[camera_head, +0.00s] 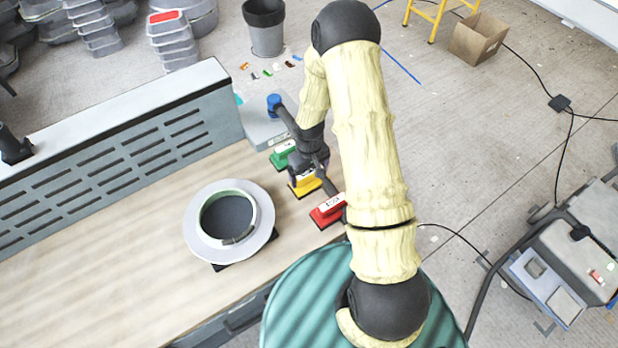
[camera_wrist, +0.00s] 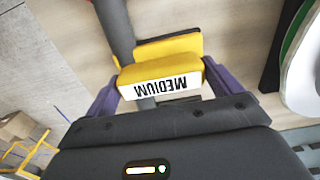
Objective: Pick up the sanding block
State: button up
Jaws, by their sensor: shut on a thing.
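The yellow sanding block (camera_wrist: 160,72) labelled "MEDIUM" fills the space between the two purple fingers of my gripper (camera_wrist: 154,98) in the wrist view. My gripper is shut on it. In the head view the yellow block (camera_head: 305,184) is at the workbench's right edge, partly hidden by my gripper (camera_head: 306,170). I cannot tell whether it touches the bench. A green block (camera_head: 283,155) sits just behind it and a red block (camera_head: 328,210) just in front, both with white labels.
A grey ring-shaped mould (camera_head: 192,228) lies on the wooden workbench (camera_head: 110,270) left of the blocks. A slotted grey panel (camera_head: 120,150) runs along the bench's back. A grey box (camera_head: 258,128) with a blue-capped part stands behind the green block. The front left of the bench is clear.

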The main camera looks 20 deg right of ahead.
aim_at(309, 172)
jog(key=shift+r, duration=0.1)
notch_tip(309, 172, up, 10)
jog(key=shift+f+b, duration=0.1)
jog(key=shift+b, duration=1.05)
jog(key=o, duration=0.6)
jog(key=shift+c, duration=0.2)
jog(key=shift+s, duration=0.1)
jog(key=c, duration=0.4)
jog(key=shift+o, duration=0.2)
